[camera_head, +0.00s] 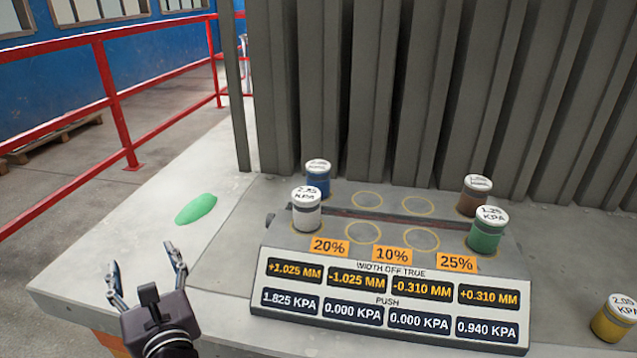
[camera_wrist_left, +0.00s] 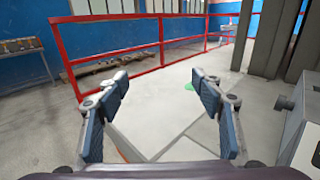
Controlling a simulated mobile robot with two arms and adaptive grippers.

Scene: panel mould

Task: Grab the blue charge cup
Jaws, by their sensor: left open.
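The blue charge cup (camera_head: 318,181) has a white lid and stands upright at the back left of the grey panel block, behind the white cup (camera_head: 306,212). The white cup hides part of its lower side. My left gripper (camera_head: 147,272) is open and empty over the pale slab, to the left of the block and apart from the blue cup. In the left wrist view the open fingers (camera_wrist_left: 160,88) have nothing between them, and the blue cup does not show there. My right gripper is in neither view.
A brown cup (camera_head: 475,197) and a green cup (camera_head: 487,233) stand on the block's right; a yellow cup (camera_head: 616,318) is at far right. Grey ribbed panels (camera_head: 400,90) rise behind. A green patch (camera_head: 196,209) lies on the slab. A red railing (camera_head: 110,90) runs at left.

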